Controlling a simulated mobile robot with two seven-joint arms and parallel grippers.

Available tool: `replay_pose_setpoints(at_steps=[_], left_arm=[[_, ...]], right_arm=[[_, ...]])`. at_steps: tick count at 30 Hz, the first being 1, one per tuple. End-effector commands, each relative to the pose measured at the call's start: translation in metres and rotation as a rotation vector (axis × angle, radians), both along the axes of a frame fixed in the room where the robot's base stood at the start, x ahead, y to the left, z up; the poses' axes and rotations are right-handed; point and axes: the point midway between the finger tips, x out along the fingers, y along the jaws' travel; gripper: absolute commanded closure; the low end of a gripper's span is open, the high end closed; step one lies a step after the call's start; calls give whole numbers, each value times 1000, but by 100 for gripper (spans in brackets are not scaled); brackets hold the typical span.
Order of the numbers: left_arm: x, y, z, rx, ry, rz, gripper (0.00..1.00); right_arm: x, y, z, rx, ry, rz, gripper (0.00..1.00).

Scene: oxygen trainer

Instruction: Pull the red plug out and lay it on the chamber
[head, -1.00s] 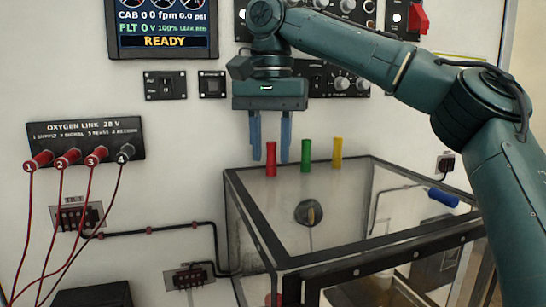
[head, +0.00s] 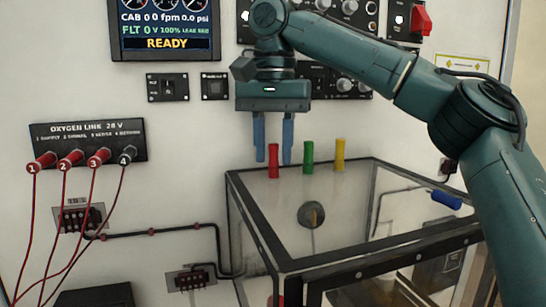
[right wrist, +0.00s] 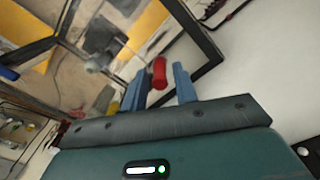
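A red plug (head: 273,161) stands upright at the back rim of the chamber (head: 300,262), a dark-framed, clear-walled box. My right gripper (head: 273,161) points down from above, open, with one blue finger on either side of the red plug's upper part. In the right wrist view the red plug (right wrist: 160,73) shows between the two blue fingers (right wrist: 159,85); I cannot tell if either touches it. The plug's lower end is not clearly seen. My left gripper is not in view.
A green plug (head: 309,157) and a yellow plug (head: 340,154) stand just right of the red one. The oxygen link panel (head: 88,142) at left has red and grey plugs with hanging cables. A round knob (head: 311,214) shows through the chamber.

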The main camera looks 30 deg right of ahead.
Motion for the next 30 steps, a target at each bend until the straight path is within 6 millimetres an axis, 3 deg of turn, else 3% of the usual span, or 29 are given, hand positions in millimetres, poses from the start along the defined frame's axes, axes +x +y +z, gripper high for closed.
replay_pose_setpoints(at_steps=[10, 30], left_arm=[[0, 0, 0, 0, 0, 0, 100], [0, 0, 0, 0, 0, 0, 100]], right_arm=[[0, 0, 0, 0, 0, 0, 100], [0, 0, 18, -1, -2, 1, 100]])
